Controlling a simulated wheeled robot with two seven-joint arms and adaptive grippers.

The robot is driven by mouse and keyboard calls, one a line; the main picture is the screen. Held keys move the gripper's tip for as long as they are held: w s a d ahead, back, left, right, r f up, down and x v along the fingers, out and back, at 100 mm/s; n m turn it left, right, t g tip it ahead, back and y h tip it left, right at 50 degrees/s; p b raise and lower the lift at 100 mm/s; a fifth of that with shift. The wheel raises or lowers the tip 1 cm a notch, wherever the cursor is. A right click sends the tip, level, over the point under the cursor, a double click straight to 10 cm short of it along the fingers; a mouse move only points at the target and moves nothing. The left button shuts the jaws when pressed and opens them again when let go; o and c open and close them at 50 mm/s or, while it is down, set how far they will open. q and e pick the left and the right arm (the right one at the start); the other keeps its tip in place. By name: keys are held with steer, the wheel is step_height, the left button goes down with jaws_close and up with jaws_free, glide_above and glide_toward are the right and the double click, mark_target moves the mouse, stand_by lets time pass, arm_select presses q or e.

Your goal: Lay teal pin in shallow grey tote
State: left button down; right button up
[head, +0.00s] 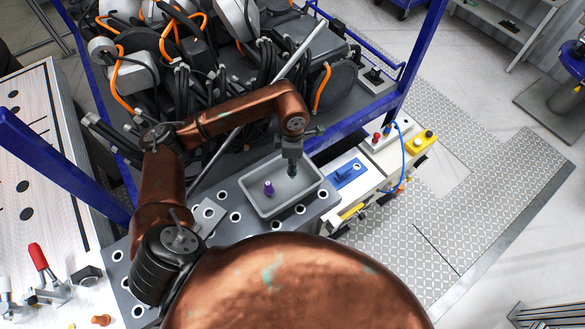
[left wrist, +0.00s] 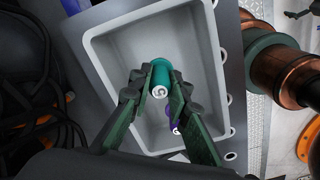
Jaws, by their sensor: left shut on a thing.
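The shallow grey tote (head: 256,204) stands on the dark perforated plate, and its inside fills much of the left wrist view (left wrist: 106,62). A purple pin (head: 269,187) is in the tote; it also shows in the left wrist view (left wrist: 174,127), partly hidden by a finger. My left gripper (head: 292,170) points down over the tote's right half. In the left wrist view its green fingers (left wrist: 156,92) are shut on the teal pin (left wrist: 161,73), whose pale end faces the camera. I cannot tell whether the pin touches the tote floor.
A drive unit with black and orange cables (head: 225,75) stands behind the tote, within a blue frame (head: 420,60). A blue item (head: 348,173) and a yellow control box (head: 421,142) lie to the right. A red-handled clamp (head: 38,258) stands at left.

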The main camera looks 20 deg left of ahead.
arm_select(q)
steer(key=f+p, duration=0.1)
steer(key=f, duration=0.2)
steer(key=shift+w+f+p, duration=0.2)
steer(key=shift+f+p, duration=0.1)
steer(key=shift+p, duration=0.1)
steer(key=shift+d, duration=0.1)
steer(key=shift+f, duration=0.2)
steer(key=c, duration=1.8)
jaws_free()
steer(key=shift+r, duration=0.1)
